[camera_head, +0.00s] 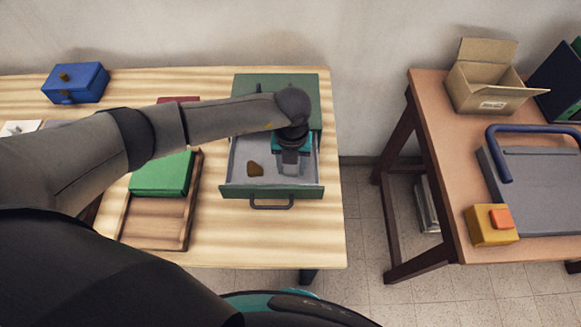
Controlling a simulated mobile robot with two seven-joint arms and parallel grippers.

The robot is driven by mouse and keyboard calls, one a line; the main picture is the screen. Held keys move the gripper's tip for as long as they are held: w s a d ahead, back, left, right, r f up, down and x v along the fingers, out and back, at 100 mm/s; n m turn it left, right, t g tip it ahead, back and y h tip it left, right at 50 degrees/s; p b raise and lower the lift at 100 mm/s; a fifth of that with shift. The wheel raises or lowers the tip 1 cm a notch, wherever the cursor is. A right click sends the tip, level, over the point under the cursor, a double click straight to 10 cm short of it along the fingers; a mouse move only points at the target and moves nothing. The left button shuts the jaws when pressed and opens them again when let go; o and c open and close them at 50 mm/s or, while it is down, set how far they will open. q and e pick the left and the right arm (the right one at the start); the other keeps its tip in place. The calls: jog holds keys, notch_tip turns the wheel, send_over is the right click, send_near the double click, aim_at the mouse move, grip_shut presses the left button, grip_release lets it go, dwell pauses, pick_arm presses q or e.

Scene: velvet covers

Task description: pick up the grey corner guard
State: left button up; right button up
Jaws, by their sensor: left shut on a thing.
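My left gripper (290,165) reaches down into an open drawer (230,188) of a green cabinet (250,84). It is shut on a small grey thing, which looks like the grey corner guard; the fingers and wrist hide most of it, so its outline is not clear. I cannot tell whether it touches the drawer floor. My right gripper is not in view.
A small brown piece (256,169) lies in the drawer, left of the gripper. A green box (162,176) rests on a wooden tray (153,234). A blue box (75,83) stands at the back left. The right table (430,100) holds a cardboard box (489,86) and a yellow block (488,230).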

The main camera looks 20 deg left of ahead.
pick_arm(q)
grip_shut()
jog(key=shift+r, duration=0.1)
